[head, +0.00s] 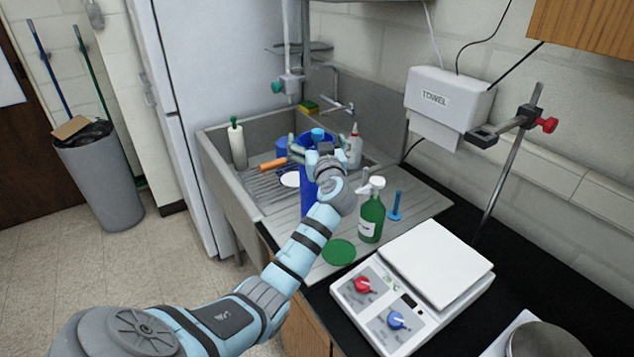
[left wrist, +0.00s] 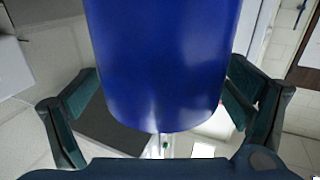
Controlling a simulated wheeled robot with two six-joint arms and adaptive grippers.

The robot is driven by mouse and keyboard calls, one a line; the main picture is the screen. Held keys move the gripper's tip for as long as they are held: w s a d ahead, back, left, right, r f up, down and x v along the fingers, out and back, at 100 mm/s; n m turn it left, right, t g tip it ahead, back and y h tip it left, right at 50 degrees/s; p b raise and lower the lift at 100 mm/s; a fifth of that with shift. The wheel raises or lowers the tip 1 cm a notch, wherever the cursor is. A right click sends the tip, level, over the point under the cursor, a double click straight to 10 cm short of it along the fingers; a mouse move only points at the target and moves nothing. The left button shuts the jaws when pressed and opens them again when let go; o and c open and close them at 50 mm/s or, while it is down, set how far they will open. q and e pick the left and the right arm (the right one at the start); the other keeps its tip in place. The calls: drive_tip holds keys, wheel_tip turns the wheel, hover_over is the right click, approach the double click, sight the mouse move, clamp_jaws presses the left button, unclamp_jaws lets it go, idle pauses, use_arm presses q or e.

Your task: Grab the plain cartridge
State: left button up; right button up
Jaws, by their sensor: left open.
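A plain blue cylinder (head: 308,194), which looks like the cartridge, stands upright at the sink's drainboard, partly hidden behind my left arm and gripper. In the left wrist view the blue cylinder (left wrist: 165,65) fills the upper middle, with its smooth side showing no label. My left gripper (head: 322,152) is at the cylinder's upper part in the head view. My right gripper is not in view.
A green spray bottle (head: 371,215), a blue stand (head: 396,206) and a green disc (head: 339,251) are close on the right. A white bottle (head: 238,146) stands at the sink's left. A hotplate-like scale (head: 436,262) and a clamp stand (head: 507,160) are further right.

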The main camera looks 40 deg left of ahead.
use_arm(q)
drive_tip(key=shift+s, duration=0.15)
drive_tip(key=shift+c, duration=0.4)
drive_tip(key=c, duration=2)
drive_tip(key=shift+o, duration=0.2)
